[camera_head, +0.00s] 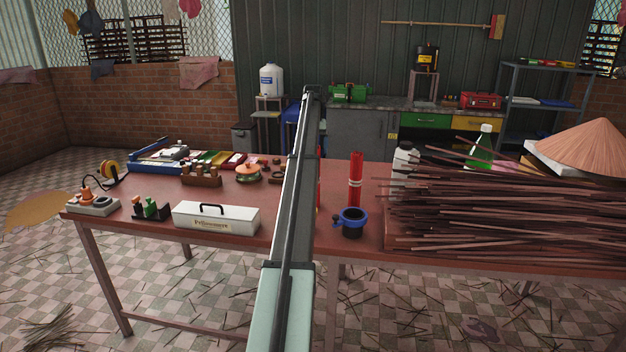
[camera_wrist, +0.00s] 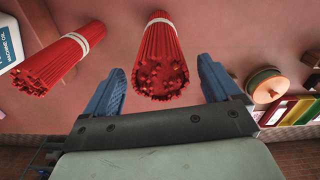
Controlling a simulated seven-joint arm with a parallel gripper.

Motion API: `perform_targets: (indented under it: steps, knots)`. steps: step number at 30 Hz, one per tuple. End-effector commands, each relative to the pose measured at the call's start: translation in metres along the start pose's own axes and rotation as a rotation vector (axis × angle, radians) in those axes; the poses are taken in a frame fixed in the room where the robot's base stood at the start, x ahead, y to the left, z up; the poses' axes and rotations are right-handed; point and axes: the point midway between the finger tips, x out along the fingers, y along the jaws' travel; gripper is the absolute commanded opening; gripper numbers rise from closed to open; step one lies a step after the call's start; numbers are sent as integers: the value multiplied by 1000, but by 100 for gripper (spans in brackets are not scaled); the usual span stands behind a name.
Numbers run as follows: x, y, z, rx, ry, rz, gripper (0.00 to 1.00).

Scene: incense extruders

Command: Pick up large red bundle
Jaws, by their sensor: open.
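Two upright red stick bundles with white bands stand on the red table. One red bundle (camera_head: 355,180) is in clear sight right of my arm in the head view; it seems to be the left bundle (camera_wrist: 58,58) in the wrist view. The other bundle (camera_wrist: 160,60) is centred in the wrist view and looks thicker there; in the head view only a red sliver (camera_head: 318,192) shows beside my arm. My gripper (camera_wrist: 161,68) is open, its blue fingers on either side of this centred bundle's end in the picture. No finger contact is visible. My arm hides the gripper in the head view.
A blue-rimmed dark grinder (camera_head: 351,222) stands in front of the clear-view bundle. A white bottle (camera_head: 403,160) and a wide pile of brown sticks (camera_head: 500,215) lie to the right. A white toolbox (camera_head: 217,217) and a lidded pot (camera_head: 248,173) are left of my arm.

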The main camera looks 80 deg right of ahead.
Motion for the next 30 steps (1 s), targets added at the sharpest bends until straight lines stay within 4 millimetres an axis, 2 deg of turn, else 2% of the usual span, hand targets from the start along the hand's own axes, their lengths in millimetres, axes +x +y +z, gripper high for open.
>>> perform_targets:
  steps: [9,18,30]
  knots:
    - [40,-1,3,0,-1,0,90]
    - [44,-1,2,0,1,0,89]
    - [44,-1,2,0,0,0,51]
